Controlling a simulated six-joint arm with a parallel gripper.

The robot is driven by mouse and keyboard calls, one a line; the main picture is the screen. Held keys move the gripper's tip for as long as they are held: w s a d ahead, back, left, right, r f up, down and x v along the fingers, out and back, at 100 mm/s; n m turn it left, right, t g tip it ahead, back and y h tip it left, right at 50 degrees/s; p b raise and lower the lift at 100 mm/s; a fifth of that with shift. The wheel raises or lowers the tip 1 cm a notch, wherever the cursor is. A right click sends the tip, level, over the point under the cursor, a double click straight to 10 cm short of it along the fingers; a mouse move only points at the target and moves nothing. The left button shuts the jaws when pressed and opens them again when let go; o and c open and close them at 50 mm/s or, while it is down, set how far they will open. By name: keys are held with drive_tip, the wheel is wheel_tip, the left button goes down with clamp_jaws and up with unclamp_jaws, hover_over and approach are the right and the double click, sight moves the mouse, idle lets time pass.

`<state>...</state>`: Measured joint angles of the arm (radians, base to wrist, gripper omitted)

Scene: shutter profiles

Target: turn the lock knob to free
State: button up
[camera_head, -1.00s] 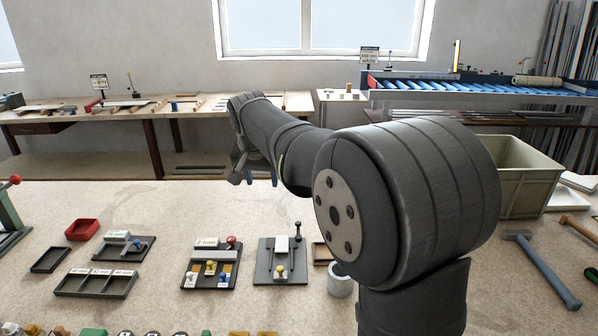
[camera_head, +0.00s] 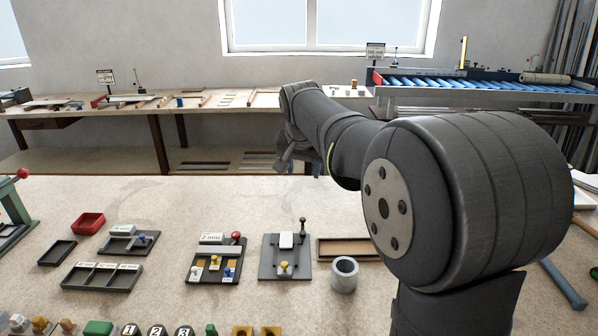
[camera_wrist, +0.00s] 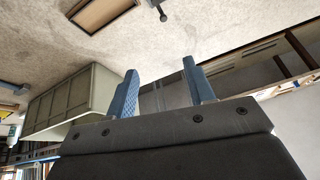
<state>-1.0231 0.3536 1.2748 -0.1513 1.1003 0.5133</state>
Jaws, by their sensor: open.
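Fixtures with small knobs stand on the table; which knob is the lock knob I cannot tell for sure. A dark plate labelled "2 mm" (camera_head: 215,240) carries a red ball knob (camera_head: 236,236), a yellow knob (camera_head: 214,262) and a blue knob (camera_head: 229,272). Right of it, a grey plate (camera_head: 268,262) has a yellow knob (camera_head: 284,267) and an upright black-topped lever (camera_head: 302,228). A smaller plate at left has a blue knob (camera_head: 142,239). My gripper (camera_wrist: 162,88) is open and empty, its blue fingers apart, raised beyond the fixtures and touching none of them.
A grey cup (camera_head: 344,275) and a shallow wooden tray (camera_head: 340,240) stand right of the grey plate. A red bin (camera_head: 88,223) and dark trays lie at left. A large green-grey crate (camera_wrist: 70,108) shows in the wrist view. The table's far strip is clear.

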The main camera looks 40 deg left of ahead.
drive_tip(key=s+a+f+n+g, duration=0.1)
drive_tip(key=s+a+f+n, duration=0.2)
drive_tip(key=s+a+f, duration=0.3)
drive_tip(key=s+a+f+n+g, duration=0.1)
drive_tip(key=s+a+f+n, duration=0.2)
drive_tip(key=s+a, duration=0.35)
approach(236, 234)
drive_tip(key=shift+y, duration=0.4)
drive_tip(key=x, duration=0.8)
drive_tip(key=shift+d+f, duration=0.2)
drive_tip(key=shift+d, duration=0.1)
drive_tip(key=shift+c, duration=0.4)
drive_tip(key=c, duration=0.9)
